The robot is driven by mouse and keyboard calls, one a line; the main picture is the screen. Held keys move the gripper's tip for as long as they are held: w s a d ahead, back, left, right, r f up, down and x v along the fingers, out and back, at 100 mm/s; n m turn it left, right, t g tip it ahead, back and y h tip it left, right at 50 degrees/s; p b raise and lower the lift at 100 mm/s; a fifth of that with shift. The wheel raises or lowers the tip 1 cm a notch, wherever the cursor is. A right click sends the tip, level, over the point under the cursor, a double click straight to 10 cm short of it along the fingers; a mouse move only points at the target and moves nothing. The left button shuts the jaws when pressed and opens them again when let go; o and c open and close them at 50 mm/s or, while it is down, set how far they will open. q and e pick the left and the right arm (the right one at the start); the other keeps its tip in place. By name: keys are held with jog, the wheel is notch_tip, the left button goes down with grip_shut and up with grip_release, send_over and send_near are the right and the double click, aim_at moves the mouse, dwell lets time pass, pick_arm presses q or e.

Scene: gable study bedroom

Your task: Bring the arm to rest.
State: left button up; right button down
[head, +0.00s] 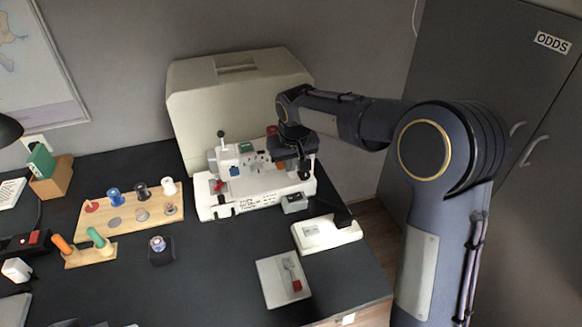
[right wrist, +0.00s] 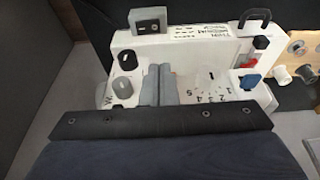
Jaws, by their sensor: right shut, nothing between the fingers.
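My right arm comes in from the right in the head view and reaches over the desk. Its gripper (head: 305,170) points down at the right end of a white sewing machine (head: 250,199). In the right wrist view the two grey fingers (right wrist: 160,84) are together and empty, in front of the machine's body (right wrist: 190,42) with its knobs and number dial. I cannot tell whether the fingertips touch the machine. My left gripper is not in view.
A large cream case (head: 235,85) stands behind the machine. A white device (head: 327,233) and a pale plate with a red piece (head: 283,280) lie at the front right. A wooden spool board (head: 130,213) is at left. A dark cabinet (head: 510,100) stands at right.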

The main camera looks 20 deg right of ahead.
dwell(0.4)
jog(key=s+d+r+m+y, duration=0.1)
jog(key=s+d+r, duration=0.2)
jog(key=s, duration=0.5)
jog(key=s+d+r+y, duration=0.2)
jog(key=s+d+r, duration=0.1)
jog(key=s, duration=0.5)
jog(key=s+a+f+t+p, duration=0.1)
jog(key=s, duration=0.7)
jog(key=s+a+f+m+t, duration=0.1)
jog(key=s, duration=0.8)
jog(key=shift+s+f+y+p, duration=0.15)
jog(key=shift+f+y+p, duration=0.2)
jog(key=shift+f+y, duration=0.05)
jog(key=shift+r, duration=0.1)
